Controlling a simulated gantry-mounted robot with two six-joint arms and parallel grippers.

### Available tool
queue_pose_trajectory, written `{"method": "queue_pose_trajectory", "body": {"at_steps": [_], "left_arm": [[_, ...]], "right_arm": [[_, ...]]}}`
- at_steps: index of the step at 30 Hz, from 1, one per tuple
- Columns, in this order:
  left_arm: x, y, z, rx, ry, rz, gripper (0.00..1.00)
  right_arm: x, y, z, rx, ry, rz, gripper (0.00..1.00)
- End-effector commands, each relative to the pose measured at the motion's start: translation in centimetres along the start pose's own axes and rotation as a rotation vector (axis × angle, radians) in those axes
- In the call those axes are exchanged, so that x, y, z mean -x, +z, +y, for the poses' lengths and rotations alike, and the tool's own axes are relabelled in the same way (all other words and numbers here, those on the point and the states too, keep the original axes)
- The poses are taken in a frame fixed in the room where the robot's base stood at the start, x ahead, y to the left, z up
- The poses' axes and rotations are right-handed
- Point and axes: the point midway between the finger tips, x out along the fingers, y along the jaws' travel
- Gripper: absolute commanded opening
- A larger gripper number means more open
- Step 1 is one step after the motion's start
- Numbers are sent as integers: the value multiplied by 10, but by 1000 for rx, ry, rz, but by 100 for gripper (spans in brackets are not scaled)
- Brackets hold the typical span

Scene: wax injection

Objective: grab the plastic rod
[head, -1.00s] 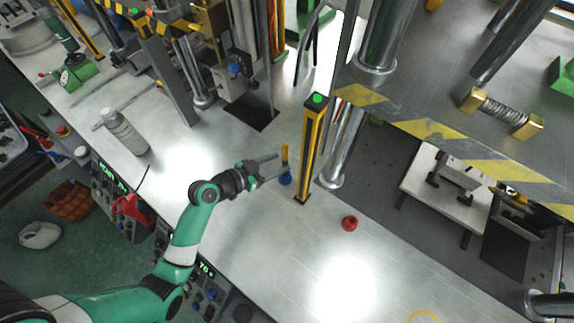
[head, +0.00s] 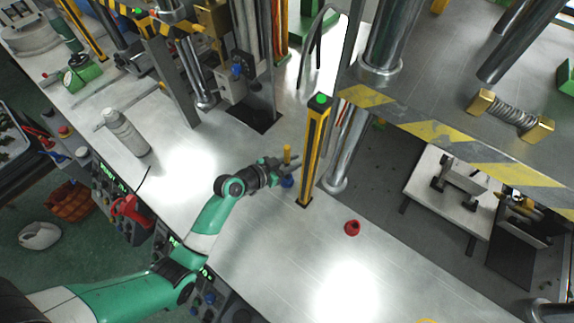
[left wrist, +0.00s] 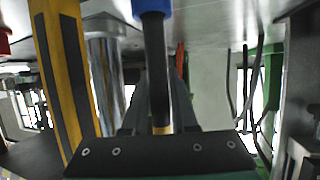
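The plastic rod (head: 287,154) stands upright on the table, with a yellow upper part and a blue lower end. In the left wrist view its blue end (left wrist: 151,8) is at the top edge, and a dark shaft runs down between the fingers. My left gripper (head: 290,166) is at the rod, reaching in from the left with its fingers to either side of it. The fingers look close to the shaft, but I cannot tell whether they press on it. My right gripper is not in view.
A yellow-and-black post (head: 313,150) with a green top stands just right of the rod. A small red part (head: 352,228) lies on the table to the lower right. A grey bottle (head: 126,132) lies at the left. The front table surface is mostly clear.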

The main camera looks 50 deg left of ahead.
Motion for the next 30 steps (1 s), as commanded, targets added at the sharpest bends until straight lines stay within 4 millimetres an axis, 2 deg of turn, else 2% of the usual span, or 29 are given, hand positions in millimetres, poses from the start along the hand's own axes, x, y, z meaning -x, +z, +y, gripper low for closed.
{"method": "queue_pose_trajectory", "body": {"at_steps": [1, 3, 4, 17, 20, 27, 30], "left_arm": [[0, 0, 0, 0, 0, 0, 15], [0, 0, 0, 0, 0, 0, 3], [0, 0, 0, 0, 0, 0, 0], [1, -3, 0, -1, 0, 1, 0], [6, -15, 0, -2, 1, 3, 0], [27, -67, 0, -3, -1, 5, 0], [34, -83, 0, -2, 0, 3, 0]], "right_arm": [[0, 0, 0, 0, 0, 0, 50], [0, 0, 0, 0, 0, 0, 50], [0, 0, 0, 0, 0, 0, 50], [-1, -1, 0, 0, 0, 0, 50], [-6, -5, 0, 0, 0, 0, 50], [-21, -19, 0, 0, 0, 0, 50], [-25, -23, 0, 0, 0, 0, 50]]}}
